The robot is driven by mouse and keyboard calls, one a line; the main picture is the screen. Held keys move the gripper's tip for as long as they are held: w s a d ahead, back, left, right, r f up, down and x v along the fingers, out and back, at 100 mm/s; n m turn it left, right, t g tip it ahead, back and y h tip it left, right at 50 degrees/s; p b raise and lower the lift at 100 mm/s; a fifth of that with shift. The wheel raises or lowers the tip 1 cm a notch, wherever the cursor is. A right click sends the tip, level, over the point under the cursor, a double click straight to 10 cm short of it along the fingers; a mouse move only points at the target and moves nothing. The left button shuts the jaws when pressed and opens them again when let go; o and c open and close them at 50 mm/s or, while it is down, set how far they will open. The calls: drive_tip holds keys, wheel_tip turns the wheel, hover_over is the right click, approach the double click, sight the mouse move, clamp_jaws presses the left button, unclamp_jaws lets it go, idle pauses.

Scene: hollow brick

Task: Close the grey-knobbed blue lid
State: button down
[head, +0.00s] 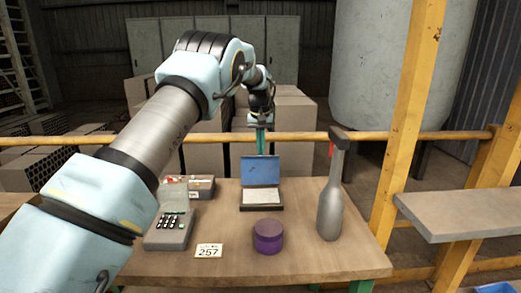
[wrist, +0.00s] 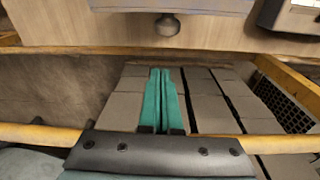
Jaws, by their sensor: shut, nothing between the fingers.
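The blue lid (head: 261,172) stands open and upright at the back of a dark, shallow box (head: 262,206) with a pale inside, on the wooden table. In the wrist view the lid's pale edge (wrist: 170,5) shows at the top, with its round grey knob (wrist: 167,26) sticking out from its back. The knob is hidden in the head view. My gripper (head: 260,152) is above and behind the lid, its teal fingers together and empty. In the wrist view the fingertips (wrist: 161,71) point toward the knob, with a gap between them.
A purple round jar (head: 268,237) stands in front of the box and a grey bottle (head: 330,210) to its right. A yellow rail (head: 300,138) runs behind the table.

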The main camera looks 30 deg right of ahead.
sight(260, 170)
drive_tip(key=shift+s+a+f+p, duration=0.1)
drive_tip(key=shift+s+a+p, duration=0.4)
drive_tip(key=shift+s, duration=0.35)
drive_tip(key=shift+s+a+f+p, duration=0.1)
drive_tip(key=shift+s+a+p, duration=0.3)
drive_tip(key=shift+s, duration=0.4)
drive_tip(key=shift+a+b, duration=0.1)
drive_tip(key=shift+b, duration=0.3)
